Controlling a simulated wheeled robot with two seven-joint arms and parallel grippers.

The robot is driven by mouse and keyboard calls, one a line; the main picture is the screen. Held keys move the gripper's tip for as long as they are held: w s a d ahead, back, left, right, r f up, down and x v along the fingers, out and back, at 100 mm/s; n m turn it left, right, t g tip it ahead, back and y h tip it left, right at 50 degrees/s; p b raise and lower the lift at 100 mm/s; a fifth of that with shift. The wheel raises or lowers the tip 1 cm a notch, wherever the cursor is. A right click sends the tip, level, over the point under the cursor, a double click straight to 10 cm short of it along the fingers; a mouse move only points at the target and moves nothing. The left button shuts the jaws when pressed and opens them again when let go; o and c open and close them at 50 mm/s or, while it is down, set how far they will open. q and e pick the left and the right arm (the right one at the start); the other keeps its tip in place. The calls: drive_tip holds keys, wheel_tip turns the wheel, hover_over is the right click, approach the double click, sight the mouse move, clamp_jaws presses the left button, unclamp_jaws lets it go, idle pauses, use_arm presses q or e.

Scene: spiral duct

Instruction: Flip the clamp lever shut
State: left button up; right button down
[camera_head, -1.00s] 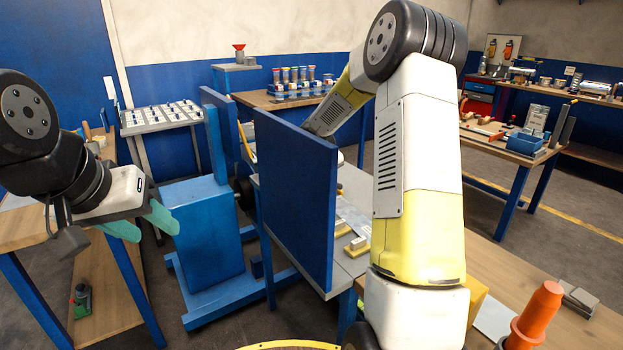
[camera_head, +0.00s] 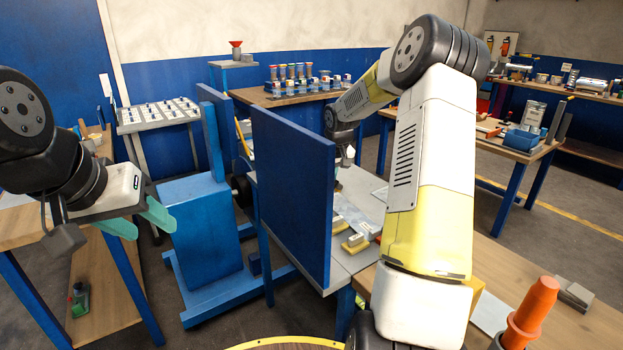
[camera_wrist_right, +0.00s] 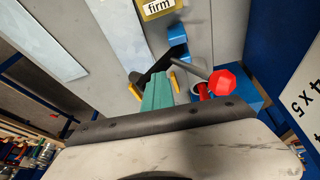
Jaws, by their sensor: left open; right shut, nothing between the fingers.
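In the right wrist view, the clamp lever is a dark rod ending in a red faceted knob (camera_wrist_right: 222,80), just right of my right gripper's fingertips. The clamp's blue parts (camera_wrist_right: 178,36) sit beyond the fingers on a grey surface. My right gripper (camera_wrist_right: 157,80) shows green fingers, shut and empty, close to the dark linkage; I cannot tell whether they touch it. In the head view the lever is hidden and the right wrist shows just past the blue upright panel. My left gripper (camera_head: 148,221) is open and empty at the left, away from the clamp.
A tall blue panel (camera_head: 292,195) stands on the grey table's left side, close to my right forearm. An orange cone-like object (camera_head: 532,312) stands on the wooden bench at the front right.

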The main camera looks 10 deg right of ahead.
sight(341, 186)
drive_tip(key=d+f+y, duration=0.1)
drive_tip(key=w+d+g+y, duration=0.1)
drive_tip(key=d+y, duration=0.1)
drive_tip(key=shift+f+m, duration=0.4)
drive_tip(key=d+f+y, duration=0.1)
drive_tip(key=f+g+y, duration=0.1)
drive_tip(key=y, duration=0.1)
drive_tip(key=shift+w+d+m+y, duration=0.3)
drive_tip(key=shift+w+d, duration=0.05)
drive_tip(key=shift+w, duration=0.05)
drive_tip(key=shift+w+d+f, duration=0.1)
drive_tip(key=shift+d+f, duration=0.15)
drive_tip(key=shift+f, duration=0.25)
drive_tip(key=shift+d+f, duration=0.25)
drive_tip(key=shift+f, duration=0.2)
drive_tip(key=shift+d+f, duration=0.1)
drive_tip(key=shift+f, duration=0.15)
